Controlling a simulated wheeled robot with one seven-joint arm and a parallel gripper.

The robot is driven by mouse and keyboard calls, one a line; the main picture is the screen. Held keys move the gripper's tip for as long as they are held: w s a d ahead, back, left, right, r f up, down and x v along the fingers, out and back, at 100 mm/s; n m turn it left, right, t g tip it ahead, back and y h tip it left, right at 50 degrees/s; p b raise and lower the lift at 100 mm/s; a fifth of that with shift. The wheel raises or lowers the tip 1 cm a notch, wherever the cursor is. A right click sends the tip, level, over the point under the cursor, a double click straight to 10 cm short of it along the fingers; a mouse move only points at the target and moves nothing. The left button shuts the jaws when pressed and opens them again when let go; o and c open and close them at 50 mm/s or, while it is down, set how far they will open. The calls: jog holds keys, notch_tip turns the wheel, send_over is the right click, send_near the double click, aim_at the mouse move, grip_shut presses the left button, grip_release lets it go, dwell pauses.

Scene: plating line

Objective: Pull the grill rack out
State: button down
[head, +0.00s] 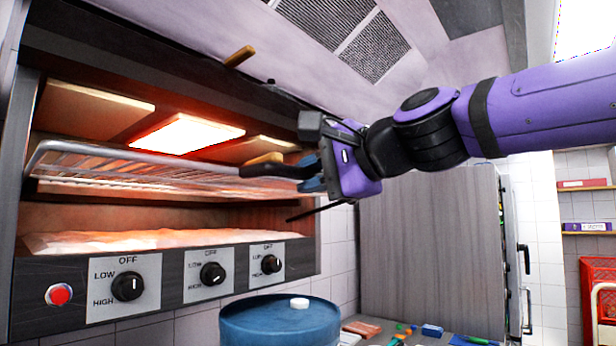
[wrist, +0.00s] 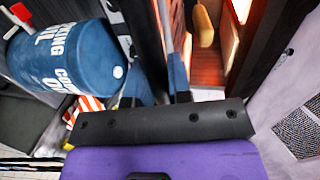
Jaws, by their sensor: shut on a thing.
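The wire grill rack (head: 120,165) sits in the upper part of the open grill, level, under the glowing heater. Its front bar stands near the grill's opening. My gripper (head: 309,176) comes in from the right and is shut on the rack's handle; the exact contact is partly hidden by the fingers. In the wrist view, my gripper's blue fingers (wrist: 178,78) reach up beside a grey bar, and the rack's wires are not clear.
The grill's control panel with black knobs (head: 127,286) and a red button (head: 59,294) runs below the opening. A blue oil drum (head: 280,325) stands below and in front; it also shows in the wrist view (wrist: 65,60). A grey cabinet (head: 430,250) stands to the right.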

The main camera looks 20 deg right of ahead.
jog(key=c, duration=1.1)
grip_release()
jog(key=shift+o, duration=0.2)
jog(key=v, duration=1)
jog(key=shift+s+d, duration=0.2)
jog(key=shift+s, duration=0.1)
jog(key=s+d+f+n+g+h, duration=0.1)
jog(key=d+f+n+g+h, duration=0.1)
jog(key=f, duration=0.8)
jog(key=s+d+f+n+g+h, duration=0.2)
jog(key=d+f+n+g+h, duration=0.1)
jog(key=f, duration=0.7)
jog(key=s+d+f+n+g+h, duration=0.2)
jog(key=d+f+n, duration=0.3)
jog(key=f, duration=0.4)
jog(key=shift+f+n+g+h, duration=0.4)
jog(key=shift+n+h, duration=0.2)
jog(key=shift+h, duration=0.3)
